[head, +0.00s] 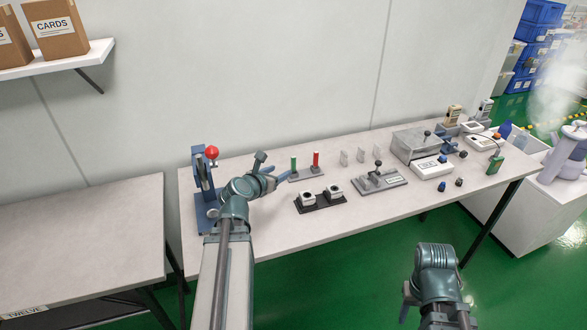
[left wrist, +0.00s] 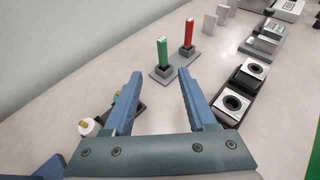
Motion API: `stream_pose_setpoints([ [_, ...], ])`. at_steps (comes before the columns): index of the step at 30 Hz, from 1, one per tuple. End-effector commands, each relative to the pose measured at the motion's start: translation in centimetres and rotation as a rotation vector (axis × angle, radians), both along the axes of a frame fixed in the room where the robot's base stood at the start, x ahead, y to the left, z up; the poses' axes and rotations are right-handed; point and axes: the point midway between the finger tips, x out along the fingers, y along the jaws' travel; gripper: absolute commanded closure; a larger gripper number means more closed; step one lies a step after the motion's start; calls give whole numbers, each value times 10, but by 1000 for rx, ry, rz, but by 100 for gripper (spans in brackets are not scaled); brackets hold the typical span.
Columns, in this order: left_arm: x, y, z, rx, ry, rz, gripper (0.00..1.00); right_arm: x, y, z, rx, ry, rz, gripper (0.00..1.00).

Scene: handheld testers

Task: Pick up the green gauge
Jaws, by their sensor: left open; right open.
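The green gauge (head: 293,164) is a thin upright stick with a pale top, standing in a small block on a grey base plate. It also shows in the left wrist view (left wrist: 163,52). A matching red gauge (head: 316,159) stands to its right on the same plate, also in the left wrist view (left wrist: 188,34). My left gripper (head: 273,167) is open and empty. In the left wrist view its fingers (left wrist: 160,80) point toward the green gauge, which stands beyond the fingertips, not between them. My right gripper (head: 409,297) is low in the head view, away from the table, mostly hidden by its wrist.
A blue press with a red knob (head: 211,152) stands left of my left gripper. A black holder with two white-topped blocks (head: 320,200) lies in front of the gauges. A grey lever fixture (head: 380,181) and several testers stand farther right. The table's front strip is clear.

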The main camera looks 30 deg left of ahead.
Motion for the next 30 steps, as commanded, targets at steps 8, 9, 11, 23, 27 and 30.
stream_pose_setpoints([
  [8,26,1,-12,2,2,-6,43,0,0,-12,0,0,0,50],
  [9,32,2,-15,3,2,-7,43,0,0,-15,0,0,0,50],
  [11,43,4,-20,5,2,-6,43,0,0,-20,0,0,0,50],
  [23,80,4,-33,4,2,-5,43,0,0,-33,0,0,0,50],
  [27,86,5,-36,5,2,-6,43,0,0,-35,0,0,0,50],
  [30,97,5,-40,6,3,-7,43,0,0,-40,0,0,0,50],
])
